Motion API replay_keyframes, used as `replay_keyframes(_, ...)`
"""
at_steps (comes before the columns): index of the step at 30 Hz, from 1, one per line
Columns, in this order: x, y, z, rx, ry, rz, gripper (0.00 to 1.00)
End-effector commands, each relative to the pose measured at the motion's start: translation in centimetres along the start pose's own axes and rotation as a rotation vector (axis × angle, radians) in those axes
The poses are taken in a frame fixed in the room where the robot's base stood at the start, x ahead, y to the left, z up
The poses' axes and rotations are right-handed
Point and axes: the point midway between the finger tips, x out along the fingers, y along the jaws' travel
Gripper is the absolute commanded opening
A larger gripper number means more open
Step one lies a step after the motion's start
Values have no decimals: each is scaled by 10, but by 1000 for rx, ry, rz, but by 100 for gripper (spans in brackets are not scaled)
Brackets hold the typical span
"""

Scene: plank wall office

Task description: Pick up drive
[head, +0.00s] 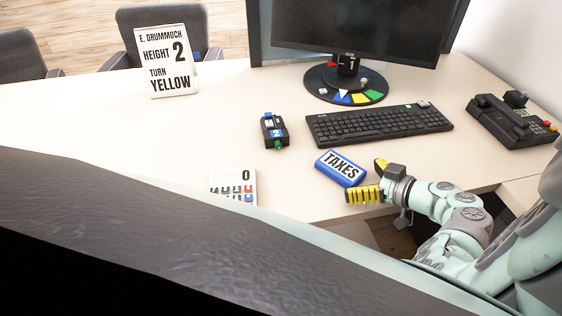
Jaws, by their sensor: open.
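A blue drive (341,168) with a white top label reading "TAXES" lies flat on the desk, right of centre and near its front edge. My gripper (364,180) has yellow fingers and is open, just right of the drive. One finger shows beyond the drive's right end and the other in front of its lower right corner. The gap between them faces the drive. I cannot tell whether either finger touches it or how high the gripper is above the desk.
A keyboard (379,123) lies behind the drive, before a monitor (352,28). A desk phone (512,121) is at right. A sign (166,62) stands at back left.

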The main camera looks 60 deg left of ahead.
Motion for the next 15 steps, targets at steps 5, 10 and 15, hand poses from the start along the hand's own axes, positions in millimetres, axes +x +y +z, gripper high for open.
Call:
replay_keyframes(5,11,-2,-1,-3,-1,-6,100)
replay_keyframes(10,12,-1,0,-3,-1,-4,100)
replay_keyframes(15,11,-1,0,-2,-1,-4,89)
